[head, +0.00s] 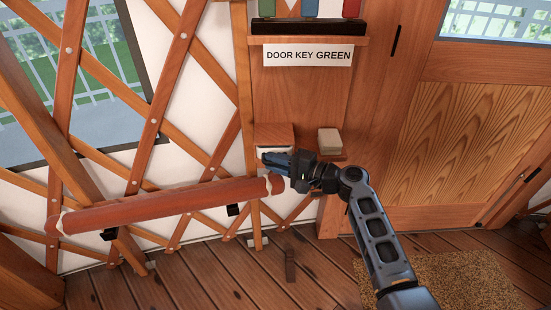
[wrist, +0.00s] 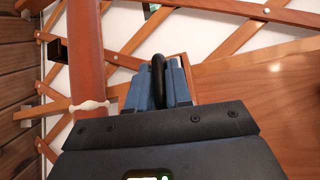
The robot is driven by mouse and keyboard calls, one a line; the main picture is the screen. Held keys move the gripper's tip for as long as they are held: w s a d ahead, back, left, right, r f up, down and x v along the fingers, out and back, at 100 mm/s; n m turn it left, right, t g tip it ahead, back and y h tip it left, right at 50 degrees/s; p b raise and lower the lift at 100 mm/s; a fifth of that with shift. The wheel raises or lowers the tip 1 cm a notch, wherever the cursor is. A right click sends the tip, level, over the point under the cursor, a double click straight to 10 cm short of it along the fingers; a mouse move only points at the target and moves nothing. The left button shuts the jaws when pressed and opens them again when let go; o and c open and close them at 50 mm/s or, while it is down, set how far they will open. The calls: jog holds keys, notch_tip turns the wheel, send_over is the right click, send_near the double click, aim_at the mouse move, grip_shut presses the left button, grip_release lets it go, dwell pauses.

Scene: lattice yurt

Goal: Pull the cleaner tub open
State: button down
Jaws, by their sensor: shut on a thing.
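A small wooden box (head: 274,133) with a pale band along its lower front, which looks like the cleaner tub, is fixed low on the wooden panel left of the door. My gripper (head: 270,158) is right in front of it and hides part of its front. In the wrist view the blue fingers of my gripper (wrist: 155,88) are shut on a black loop handle (wrist: 158,68). A wooden edge (wrist: 182,60) of the box shows just behind the fingers. I cannot tell whether the tub stands open at all.
A thick reddish rail (head: 165,205) runs left of my gripper, close to it; it also shows in the wrist view (wrist: 86,60). A beige block (head: 329,141) sits on a ledge to the right. A sign (head: 308,55) reads "DOOR KEY GREEN". The door (head: 470,130) and mat (head: 450,280) are right.

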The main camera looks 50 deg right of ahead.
jog(key=s+a, duration=0.6)
jog(key=a, duration=0.1)
jog(key=shift+f+p, duration=0.15)
jog(key=shift+p, duration=0.25)
jog(key=c, duration=1.4)
grip_release()
jog(key=shift+s, duration=0.1)
jog(key=f+v, duration=0.1)
jog(key=v, duration=0.6)
jog(key=shift+s+r+b, duration=0.35)
jog(key=shift+r+b, duration=0.05)
jog(key=shift+r, duration=0.15)
jog(key=shift+d, duration=0.1)
